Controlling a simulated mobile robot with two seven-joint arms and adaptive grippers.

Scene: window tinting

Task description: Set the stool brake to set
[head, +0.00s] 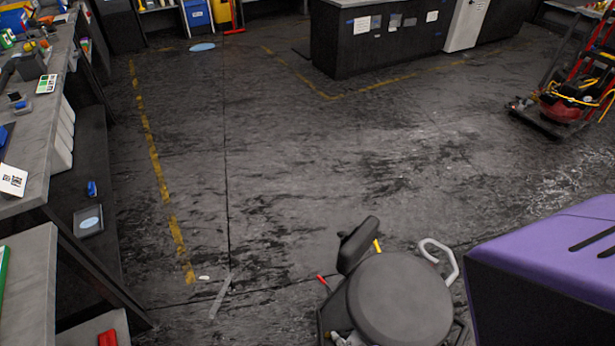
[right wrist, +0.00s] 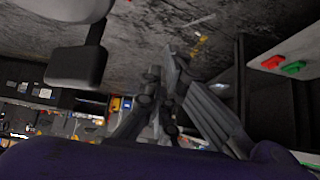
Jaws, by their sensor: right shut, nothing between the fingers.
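The stool (head: 400,300) stands at the bottom of the head view, with a round dark grey seat, a dark backrest pad (head: 357,243) and a light grey loop handle (head: 438,260). A yellow-tipped piece (head: 377,245) and a red-tipped piece (head: 322,281) stick out beside the seat; I cannot tell which is the brake. The stool's lower parts are mostly hidden. The right wrist view shows a dark pad on a stem (right wrist: 75,68), apparently the stool's, at upper left. My right gripper (right wrist: 165,75) is shut, empty and apart from that pad. My left gripper is not in view.
A grey workbench (head: 50,150) with small items runs along the left. Dark cabinets (head: 375,45) stand at the back, and a red wheeled machine (head: 570,95) stands at right. The middle floor is clear.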

